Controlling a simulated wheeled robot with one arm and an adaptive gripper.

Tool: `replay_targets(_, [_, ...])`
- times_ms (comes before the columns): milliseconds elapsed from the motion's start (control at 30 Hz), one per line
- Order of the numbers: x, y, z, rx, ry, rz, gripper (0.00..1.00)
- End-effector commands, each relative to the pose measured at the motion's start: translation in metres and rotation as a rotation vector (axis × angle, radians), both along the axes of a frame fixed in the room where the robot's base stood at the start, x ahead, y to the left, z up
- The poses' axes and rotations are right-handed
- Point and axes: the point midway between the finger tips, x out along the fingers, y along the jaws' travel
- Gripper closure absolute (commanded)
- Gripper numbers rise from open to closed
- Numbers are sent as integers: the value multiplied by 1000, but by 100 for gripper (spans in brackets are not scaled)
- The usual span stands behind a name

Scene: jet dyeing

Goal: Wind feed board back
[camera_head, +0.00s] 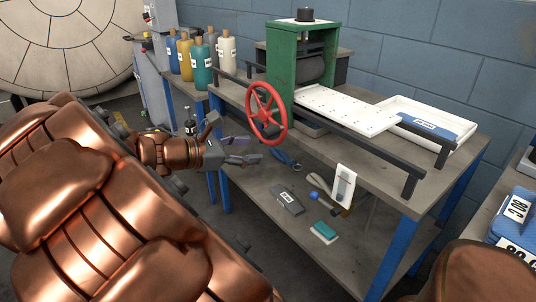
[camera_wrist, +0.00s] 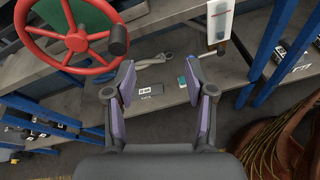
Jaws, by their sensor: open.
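The white perforated feed board (camera_head: 345,110) lies flat on dark rails, reaching right from the green roller frame (camera_head: 283,60). A red spoked handwheel (camera_head: 266,113) is upright at the frame's front left. In the wrist view the red wheel (camera_wrist: 76,42) is at the upper left, with a black crank knob (camera_wrist: 118,40) on its rim. My gripper (camera_head: 229,142) is left of and a little below the wheel, apart from it. In the wrist view my gripper (camera_wrist: 159,76) is open, with nothing between its fingers. The feed board is not clearly visible in the wrist view.
A white tray (camera_head: 465,134) with blue cloth sits right of the board. Several bottles (camera_head: 203,65) stand at the back left. The lower shelf (camera_head: 262,200) holds small tools and a teal block (camera_head: 325,231). Blue table legs (camera_head: 395,255) and black rail ends (camera_head: 412,187) stand at the right.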

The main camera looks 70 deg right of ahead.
Motion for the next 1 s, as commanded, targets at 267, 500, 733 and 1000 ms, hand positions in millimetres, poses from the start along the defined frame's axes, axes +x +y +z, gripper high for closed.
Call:
replay_targets(267, [25,-48,-21,-83,310,79,45])
replay_targets(500, [34,-61,-21,-99,405,101,45])
replay_targets(733, [24,-78,-20,-100,405,99,45])
replay_targets(1000, [8,-105,-20,-101,403,98,45])
